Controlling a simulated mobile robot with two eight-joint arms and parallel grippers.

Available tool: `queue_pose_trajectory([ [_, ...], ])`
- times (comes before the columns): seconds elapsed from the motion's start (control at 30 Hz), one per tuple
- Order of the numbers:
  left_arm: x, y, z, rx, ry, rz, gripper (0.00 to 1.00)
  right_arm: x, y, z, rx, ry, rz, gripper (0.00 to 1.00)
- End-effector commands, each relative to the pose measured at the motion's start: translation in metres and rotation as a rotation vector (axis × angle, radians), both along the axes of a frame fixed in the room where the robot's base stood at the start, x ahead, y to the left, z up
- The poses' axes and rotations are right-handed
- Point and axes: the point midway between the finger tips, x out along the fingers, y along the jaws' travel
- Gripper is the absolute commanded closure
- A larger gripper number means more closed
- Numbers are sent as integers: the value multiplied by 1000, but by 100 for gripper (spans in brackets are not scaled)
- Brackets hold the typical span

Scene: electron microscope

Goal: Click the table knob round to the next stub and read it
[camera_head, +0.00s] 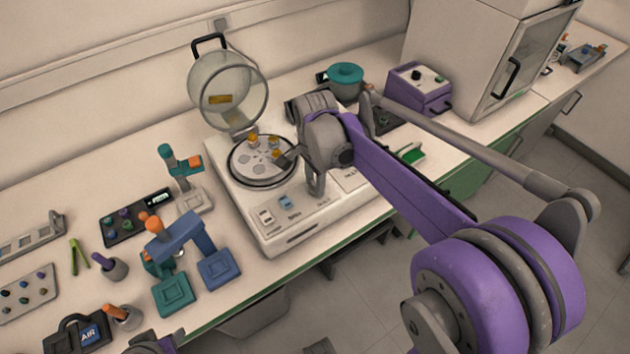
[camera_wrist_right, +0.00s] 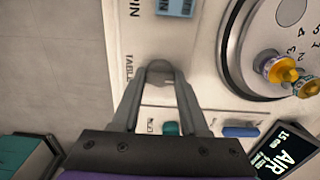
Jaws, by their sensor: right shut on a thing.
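The coater (camera_head: 290,228) is a cream box with a round turntable (camera_head: 262,172) under a raised glass bell (camera_head: 228,90). Gold-topped stubs (camera_head: 252,139) stand on the turntable. In the right wrist view a stub (camera_wrist_right: 282,70) shows beside the printed numbers. My right gripper (camera_head: 316,190) is down at the coater's front panel. In the right wrist view its fingers (camera_wrist_right: 160,75) are shut on the grey table knob (camera_wrist_right: 160,66), beside the "TABLE" lettering; the fingers hide much of the knob. A grey and purple part of my left gripper (camera_head: 152,345) shows at the bottom edge, its jaws unclear.
A display (camera_wrist_right: 285,150) reading "AIR" and a blue switch (camera_wrist_right: 240,132) lie near the right gripper. Left of the coater are a teal and orange tool (camera_head: 180,165), a blue stand (camera_head: 218,266) and a black tray (camera_head: 135,220). A purple box (camera_head: 418,92) stands behind right.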

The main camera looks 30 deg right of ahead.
Motion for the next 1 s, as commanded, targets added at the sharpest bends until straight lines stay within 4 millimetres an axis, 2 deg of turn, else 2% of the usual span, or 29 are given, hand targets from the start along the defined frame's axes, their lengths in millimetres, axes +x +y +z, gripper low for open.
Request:
queue_pose_trajectory([
  [0.27,0,0,1,0,0,0,50,0,0,0,0,0,42,100],
  [0.47,0,0,2,0,-1,0,50,0,0,1,0,0,153,100],
  [1.0,1,0,8,0,-3,0,50,0,0,1,0,0,650,100],
])
